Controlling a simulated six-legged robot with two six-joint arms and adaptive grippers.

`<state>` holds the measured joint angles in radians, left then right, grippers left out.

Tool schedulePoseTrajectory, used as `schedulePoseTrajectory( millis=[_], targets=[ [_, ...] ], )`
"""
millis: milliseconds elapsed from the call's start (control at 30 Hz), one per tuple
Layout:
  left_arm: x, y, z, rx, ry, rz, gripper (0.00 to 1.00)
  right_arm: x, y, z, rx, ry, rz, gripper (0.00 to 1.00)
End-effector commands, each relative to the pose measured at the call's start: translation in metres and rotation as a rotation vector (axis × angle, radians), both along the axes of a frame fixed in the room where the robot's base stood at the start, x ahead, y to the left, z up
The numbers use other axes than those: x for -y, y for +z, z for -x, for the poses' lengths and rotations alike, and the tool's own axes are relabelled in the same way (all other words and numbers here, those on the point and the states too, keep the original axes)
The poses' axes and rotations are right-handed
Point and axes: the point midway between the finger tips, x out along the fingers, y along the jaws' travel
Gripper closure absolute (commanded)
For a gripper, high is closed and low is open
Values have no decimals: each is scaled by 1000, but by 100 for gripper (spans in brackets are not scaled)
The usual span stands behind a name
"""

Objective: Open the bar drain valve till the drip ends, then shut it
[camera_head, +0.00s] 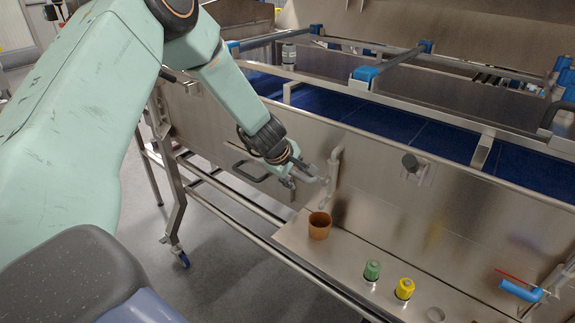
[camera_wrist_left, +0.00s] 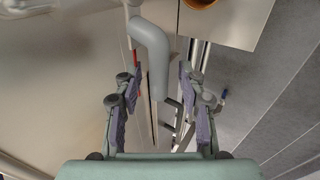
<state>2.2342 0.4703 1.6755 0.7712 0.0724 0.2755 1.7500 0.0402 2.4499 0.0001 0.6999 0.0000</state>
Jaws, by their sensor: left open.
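A grey bent drain pipe (camera_head: 334,165) stands against the steel side panel in the head view. In the left wrist view the pipe (camera_wrist_left: 152,50) runs down between the finger tips. A thin red strip (camera_wrist_left: 135,57) shows beside the left-hand finger; I cannot tell if it is the valve's handle. My left gripper (camera_head: 306,177) is open, close to the pipe; its two fingers (camera_wrist_left: 161,72) are apart, and I cannot tell if they touch it. A brown cup (camera_head: 319,226) stands on the steel ledge below the pipe. No drip can be made out. My right gripper is not in view.
Green (camera_head: 372,269) and yellow (camera_head: 404,289) knobs stand on the ledge (camera_head: 340,262), right of the cup. A blue-handled fitting (camera_head: 521,291) is at far right. The blue conveyor belt (camera_head: 390,122) runs behind.

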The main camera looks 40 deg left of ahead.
Motion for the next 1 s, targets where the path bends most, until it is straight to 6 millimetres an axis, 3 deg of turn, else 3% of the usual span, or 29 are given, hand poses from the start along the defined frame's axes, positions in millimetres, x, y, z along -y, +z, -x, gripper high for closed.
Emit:
schedulePoseTrajectory(
  millis=[367, 1000],
  targets=[
    [1, 22, 15, -2, 1, 3, 60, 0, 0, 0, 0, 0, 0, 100],
    [3, 90, 60, -1, 2, 4, 60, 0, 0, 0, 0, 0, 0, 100]
  ],
)
